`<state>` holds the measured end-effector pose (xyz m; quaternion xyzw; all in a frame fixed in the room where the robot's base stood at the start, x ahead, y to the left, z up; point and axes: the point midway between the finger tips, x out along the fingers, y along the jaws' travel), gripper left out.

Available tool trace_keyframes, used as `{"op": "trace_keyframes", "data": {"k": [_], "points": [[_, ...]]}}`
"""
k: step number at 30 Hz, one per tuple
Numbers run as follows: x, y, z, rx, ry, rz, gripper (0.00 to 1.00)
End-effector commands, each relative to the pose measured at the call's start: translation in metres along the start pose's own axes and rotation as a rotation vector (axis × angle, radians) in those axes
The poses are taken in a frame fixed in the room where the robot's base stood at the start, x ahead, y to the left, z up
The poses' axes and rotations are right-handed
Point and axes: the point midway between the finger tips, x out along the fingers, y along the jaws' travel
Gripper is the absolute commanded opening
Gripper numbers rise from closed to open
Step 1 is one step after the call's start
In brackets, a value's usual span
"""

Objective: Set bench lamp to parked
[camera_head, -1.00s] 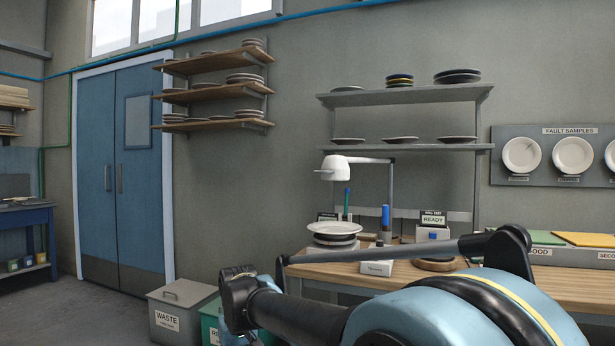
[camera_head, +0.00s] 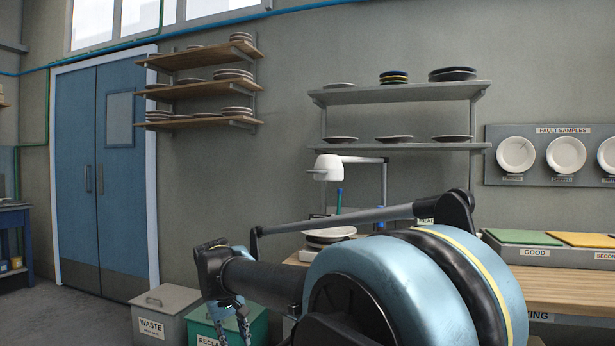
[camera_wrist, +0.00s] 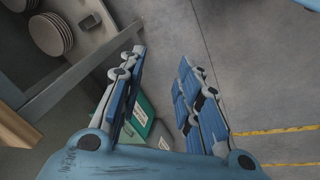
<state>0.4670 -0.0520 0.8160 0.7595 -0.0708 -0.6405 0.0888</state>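The white bench lamp (camera_head: 328,168) shows in the head view, with its head over the workbench on a grey arm that runs right to an upright post. Its base is hidden behind my arm. My gripper (camera_head: 237,318) hangs at the lower left of the lamp in the head view, above the bins and apart from the lamp. In the wrist view my gripper (camera_wrist: 158,90) points down with its two blue-padded fingers spread apart and nothing between them. The lamp does not show in the wrist view.
A stack of plates (camera_head: 330,235) sits below the lamp. Plate shelves (camera_head: 400,95) are behind. Green and yellow boards (camera_head: 525,236) lie at the right of the workbench (camera_head: 560,285).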

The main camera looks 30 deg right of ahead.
Motion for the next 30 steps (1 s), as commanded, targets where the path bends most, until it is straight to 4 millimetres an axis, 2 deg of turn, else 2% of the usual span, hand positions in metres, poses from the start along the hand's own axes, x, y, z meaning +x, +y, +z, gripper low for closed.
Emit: {"op": "trace_keyframes", "data": {"k": [1,6,11,18,24,30], "points": [[-0.012,0.019,-0.015,-0.006,-0.008,0.061,0.31],[-0.051,0.083,-0.062,-0.026,-0.038,0.278,0.31],[-0.091,0.140,-0.110,-0.043,-0.065,0.482,0.31],[-0.158,0.216,-0.186,-0.060,-0.108,0.787,0.31],[-0.216,0.266,-0.253,-0.069,-0.140,1.041,0.31],[-0.264,0.297,-0.309,-0.074,-0.164,1.255,0.31]]}}
